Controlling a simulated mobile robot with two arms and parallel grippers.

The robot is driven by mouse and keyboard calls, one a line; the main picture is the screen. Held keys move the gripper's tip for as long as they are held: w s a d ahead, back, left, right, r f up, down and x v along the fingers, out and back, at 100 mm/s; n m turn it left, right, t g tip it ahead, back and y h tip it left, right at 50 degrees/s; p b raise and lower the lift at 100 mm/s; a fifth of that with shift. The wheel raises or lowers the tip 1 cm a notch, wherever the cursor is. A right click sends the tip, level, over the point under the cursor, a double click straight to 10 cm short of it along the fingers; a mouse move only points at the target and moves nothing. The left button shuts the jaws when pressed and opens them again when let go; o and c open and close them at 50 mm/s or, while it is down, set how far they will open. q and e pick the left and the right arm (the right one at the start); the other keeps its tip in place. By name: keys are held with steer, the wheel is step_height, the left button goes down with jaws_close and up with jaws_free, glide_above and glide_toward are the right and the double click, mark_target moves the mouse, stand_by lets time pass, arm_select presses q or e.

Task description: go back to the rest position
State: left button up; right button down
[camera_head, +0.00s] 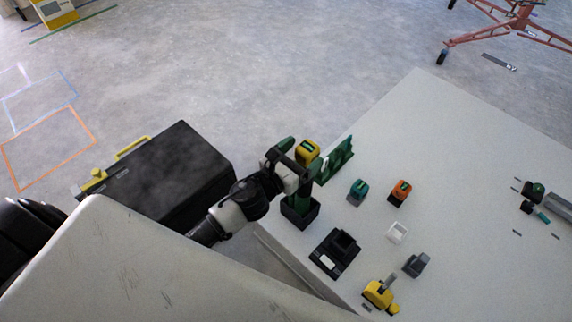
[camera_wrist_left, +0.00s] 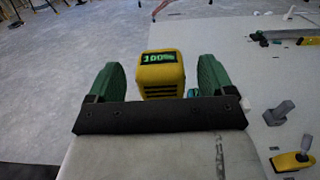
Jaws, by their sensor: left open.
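My left gripper (camera_head: 310,153) is over the near left edge of the table in the head view. Its green fingers are apart. A yellow block (camera_head: 307,152) shows between them. In the left wrist view this yellow block (camera_wrist_left: 163,78) has a small display reading 100%, and gaps show between it and both fingers of my left gripper (camera_wrist_left: 160,70). My right gripper is not in view.
The pale table (camera_head: 420,120) holds a teal block (camera_head: 357,191), an orange block (camera_head: 400,192), a black dock (camera_head: 336,253), a grey piece (camera_head: 416,265) and a yellow tool (camera_head: 378,294). A black case (camera_head: 170,175) is left of the arm. Open floor (camera_head: 240,70) lies beyond.

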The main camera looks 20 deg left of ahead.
arm_select(q)
steer(key=b+v, duration=0.1)
steer(key=v, duration=0.6)
steer(key=s+a+f+n+g+y, duration=0.4)
steer(key=f+n, duration=0.6)
steer(key=n, duration=0.5)
steer(key=s+a+f+n+g+y, duration=0.2)
steer(key=s+f+n+g+y, duration=0.25)
steer(key=f+n, duration=0.8)
steer(key=s+d+f+n+g+h, duration=0.35)
steer(key=s+n+g, duration=0.25)
steer(key=s+n, duration=0.45)
steer(key=s+a+f+p, duration=0.1)
steer(key=s+f+p, duration=0.1)
steer(key=s+p, duration=0.6)
steer(key=s+a+f+g+y+p, duration=0.1)
steer(key=s+a+p, duration=0.1)
steer(key=s+p, duration=0.6)
steer(key=shift+f+p, duration=0.35)
steer(key=shift+p, duration=0.1)
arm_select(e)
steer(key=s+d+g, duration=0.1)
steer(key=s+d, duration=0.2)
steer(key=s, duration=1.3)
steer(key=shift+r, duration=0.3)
